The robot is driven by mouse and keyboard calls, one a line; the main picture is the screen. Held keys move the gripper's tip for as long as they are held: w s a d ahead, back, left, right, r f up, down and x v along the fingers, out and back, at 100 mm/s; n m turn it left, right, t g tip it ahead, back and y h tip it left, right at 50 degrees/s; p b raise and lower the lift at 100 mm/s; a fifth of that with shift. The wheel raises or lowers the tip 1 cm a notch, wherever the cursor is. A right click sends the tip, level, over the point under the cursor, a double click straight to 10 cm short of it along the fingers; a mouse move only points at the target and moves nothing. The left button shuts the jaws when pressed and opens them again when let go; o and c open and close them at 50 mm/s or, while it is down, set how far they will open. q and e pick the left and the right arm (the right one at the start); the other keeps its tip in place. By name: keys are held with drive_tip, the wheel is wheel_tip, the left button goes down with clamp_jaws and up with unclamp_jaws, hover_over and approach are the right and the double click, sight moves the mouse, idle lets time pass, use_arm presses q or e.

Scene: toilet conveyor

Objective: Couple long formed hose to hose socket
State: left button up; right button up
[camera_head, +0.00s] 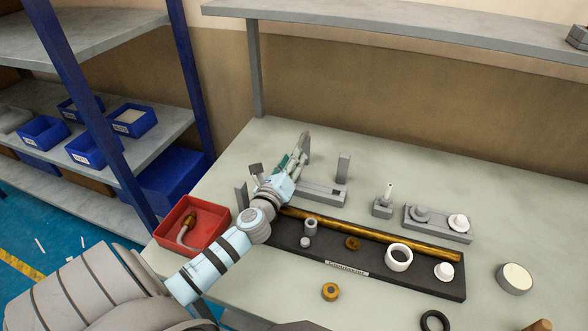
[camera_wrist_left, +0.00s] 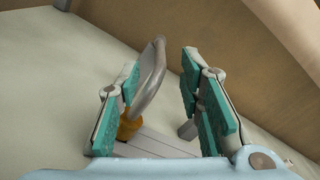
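In the left wrist view, a grey curved formed hose (camera_wrist_left: 151,78) with a brass end (camera_wrist_left: 129,126) stands beside the left-hand finger pad. The brass end is low, at a grey block (camera_wrist_left: 155,146); whether it sits in a socket is hidden by the finger. My left gripper (camera_wrist_left: 163,105) is open, its teal pads wide apart with a gap between hose and right-hand pad. In the head view my left gripper (camera_head: 298,156) is over the left end of a grey fixture (camera_head: 321,192) and largely hides the hose. My right gripper is not in view.
A red tray (camera_head: 160,239) at left holds another grey hose with a brass end (camera_head: 189,221). A dark conveyor strip (camera_head: 375,272) with a brass rod and several small parts lies in front. Grey fixtures (camera_head: 440,228) stand right. An upright post (camera_head: 343,167) is close by.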

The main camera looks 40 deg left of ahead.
use_arm(q)
drive_tip(key=x, duration=0.4)
drive_tip(key=shift+w+f, duration=0.1)
drive_tip(key=shift+w, duration=0.15)
drive_tip(key=shift+s, duration=0.1)
clamp_jaws()
